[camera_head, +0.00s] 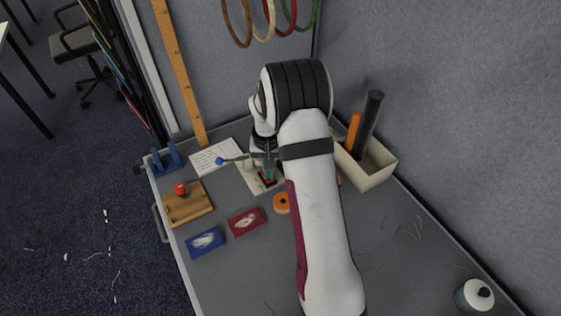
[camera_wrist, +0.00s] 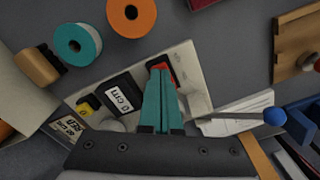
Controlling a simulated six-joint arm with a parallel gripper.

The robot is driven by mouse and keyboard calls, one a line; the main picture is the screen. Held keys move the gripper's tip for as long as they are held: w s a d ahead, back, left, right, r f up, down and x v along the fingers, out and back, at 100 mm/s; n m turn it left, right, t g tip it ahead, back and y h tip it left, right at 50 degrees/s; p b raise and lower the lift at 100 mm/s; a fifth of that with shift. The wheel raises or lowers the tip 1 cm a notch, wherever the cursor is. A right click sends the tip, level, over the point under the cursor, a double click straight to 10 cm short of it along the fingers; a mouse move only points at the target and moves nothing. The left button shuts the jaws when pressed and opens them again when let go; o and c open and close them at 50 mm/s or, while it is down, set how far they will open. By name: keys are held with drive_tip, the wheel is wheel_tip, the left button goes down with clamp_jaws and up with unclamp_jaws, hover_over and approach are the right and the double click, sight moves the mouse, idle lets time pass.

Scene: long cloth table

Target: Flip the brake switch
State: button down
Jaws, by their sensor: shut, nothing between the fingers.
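A beige panel (camera_wrist: 188,60) lies on the grey table; in the head view (camera_head: 253,181) my arm partly covers it. A red switch in a dark frame (camera_wrist: 170,72) is at the panel's far edge in the wrist view, partly hidden by my fingers. I read no label on it. My gripper (camera_wrist: 160,70) has teal fingers closed together, empty, with the tips over or at the switch. I cannot tell if they touch. It also shows in the head view (camera_head: 268,178). The panel also carries a display reading "0 cm" (camera_wrist: 122,95) and a small yellow part (camera_wrist: 86,108).
A lever with a blue ball (camera_wrist: 275,117) sticks out beside the panel. Orange (camera_wrist: 131,15) and teal (camera_wrist: 77,45) rolls lie near it.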

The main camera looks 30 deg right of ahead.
wheel_tip(320, 180, up, 6)
drive_tip(key=shift+r, duration=0.45)
drive_tip(key=s+a+r, duration=0.9)
drive_tip(key=s+r, duration=0.1)
drive_tip(key=s, duration=0.1)
drive_tip(key=s+a+y, duration=0.1)
drive_tip(key=s+a, duration=0.2)
drive_tip(key=s, duration=0.6)
drive_tip(key=s+a+r, duration=0.1)
drive_tip(key=s+a, duration=0.3)
drive_tip(key=s, duration=0.5)
drive_tip(key=shift+s+a+y, duration=0.2)
drive_tip(key=shift+a+y, duration=0.05)
drive_tip(key=shift+y, duration=0.15)
